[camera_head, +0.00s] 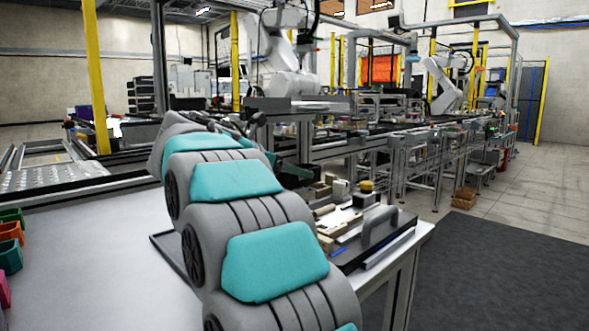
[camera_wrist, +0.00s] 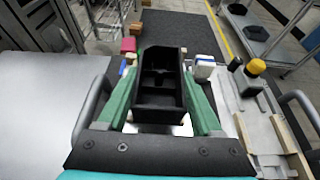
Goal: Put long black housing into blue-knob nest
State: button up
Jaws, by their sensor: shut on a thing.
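A long black housing (camera_wrist: 158,98), an open box with inner compartments, is between the green fingers of my gripper (camera_wrist: 160,64) in the wrist view. The gripper is shut on it, with one finger along each side. In the head view my arm hides the housing and most of the gripper. A white block with a blue band or top (camera_wrist: 204,68) stands just right of the fingertips in the wrist view. I cannot tell whether this is the blue knob. The nest's opening is not clearly visible.
Coloured bins (camera_head: 10,232) stand far left; the table between is clear.

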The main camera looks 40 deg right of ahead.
jog(key=shift+w+a+f, duration=0.15)
jog(key=shift+w+f, duration=0.05)
jog(key=shift+f, duration=0.25)
jog(key=o, duration=1.5)
jog(key=v, duration=0.6)
jog(key=shift+a+r+p, duration=0.2)
jog(key=shift+r+p, duration=0.2)
jog(key=shift+r, duration=0.05)
jog(key=shift+s+a+r, duration=0.2)
jog(key=shift+a+r, duration=0.15)
jog(key=shift+a, duration=0.2)
